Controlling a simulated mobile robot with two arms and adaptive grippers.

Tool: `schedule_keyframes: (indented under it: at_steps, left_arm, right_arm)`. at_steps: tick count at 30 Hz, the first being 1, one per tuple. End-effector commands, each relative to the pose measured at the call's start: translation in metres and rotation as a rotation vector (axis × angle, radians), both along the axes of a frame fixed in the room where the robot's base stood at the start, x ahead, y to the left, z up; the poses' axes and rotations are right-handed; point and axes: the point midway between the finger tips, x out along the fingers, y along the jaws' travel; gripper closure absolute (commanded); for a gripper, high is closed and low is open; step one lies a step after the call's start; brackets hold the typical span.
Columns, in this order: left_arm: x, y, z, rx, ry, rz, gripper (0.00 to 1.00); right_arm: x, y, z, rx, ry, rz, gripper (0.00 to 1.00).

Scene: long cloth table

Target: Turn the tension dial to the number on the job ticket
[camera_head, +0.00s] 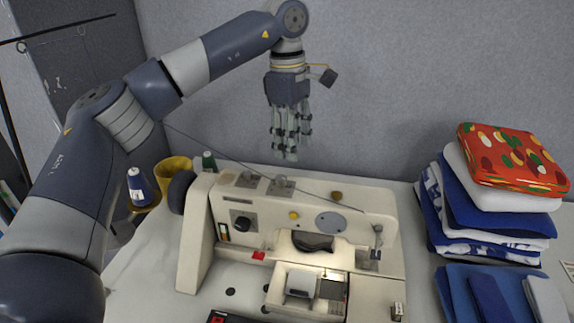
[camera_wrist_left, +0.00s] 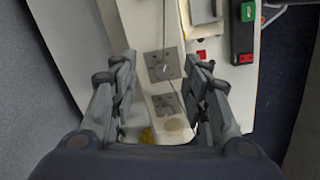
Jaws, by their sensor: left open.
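A cream sewing machine (camera_head: 290,204) stands on the table in the head view. A black round knob (camera_head: 242,222) is on the left of its front; I cannot read any number on it, nor tell if it is the tension dial. A paper (camera_head: 569,268) with dark print, cut off at the right edge, may be the job ticket; it is unreadable. My left gripper (camera_head: 287,154) is open and empty, pointing down above the machine's top. In the left wrist view its fingers (camera_wrist_left: 163,75) frame two square metal plates (camera_wrist_left: 162,64) on the machine. My right gripper is not seen.
A stack of folded cloth (camera_head: 490,205) and blue cloths (camera_head: 490,295) lie right of the machine. A blue thread spool (camera_head: 140,186) and a yellow cup (camera_head: 174,169) stand at left. A thread runs across the machine's top. A grey wall is behind.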

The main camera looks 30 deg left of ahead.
Motion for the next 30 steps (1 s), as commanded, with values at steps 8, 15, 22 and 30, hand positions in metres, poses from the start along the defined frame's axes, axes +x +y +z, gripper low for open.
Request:
schedule_keyframes:
  at_steps: [8, 15, 22, 30]
  left_arm:
    - [-0.006, 0.029, 0.005, 0.075, 0.018, 0.027, 0.57]
    - [-0.007, 0.029, -0.038, 0.074, 0.020, 0.025, 0.57]
    - [-0.007, 0.028, -0.075, 0.071, 0.019, 0.027, 0.57]
    - [-0.007, 0.028, -0.092, 0.071, 0.017, 0.027, 0.57]
  right_arm:
    - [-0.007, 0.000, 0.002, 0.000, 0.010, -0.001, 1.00]
    - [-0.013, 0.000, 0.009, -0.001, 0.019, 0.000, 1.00]
    - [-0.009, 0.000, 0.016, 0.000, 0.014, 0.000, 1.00]
    - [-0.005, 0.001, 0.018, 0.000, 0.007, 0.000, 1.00]
